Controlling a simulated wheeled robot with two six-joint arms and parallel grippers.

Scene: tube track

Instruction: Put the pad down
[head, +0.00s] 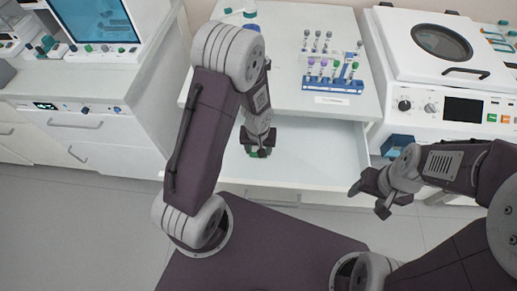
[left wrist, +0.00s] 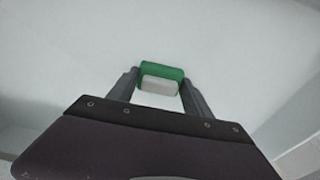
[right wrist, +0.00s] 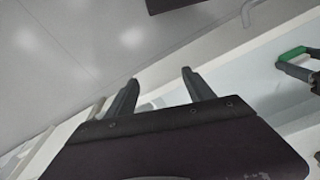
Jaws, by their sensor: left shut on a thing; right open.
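My left gripper (left wrist: 160,92) is shut on the pad, a small block with a green top edge (left wrist: 161,70) and a whitish face. The pad is held over the pale floor of the open drawer (head: 315,150); whether it touches that floor I cannot tell. In the head view the left gripper (head: 258,150) hides most of the pad, with a little green showing. The pad's green part also shows at the right of the right wrist view (right wrist: 292,54). My right gripper (head: 370,198) is open and empty, right of the drawer's front.
A blue rack (head: 333,86) with several capped tubes stands on the white counter behind the drawer, with a second, pale rack behind it. A white centrifuge-like machine (head: 462,109) stands at the right. The drawer's right part is bare.

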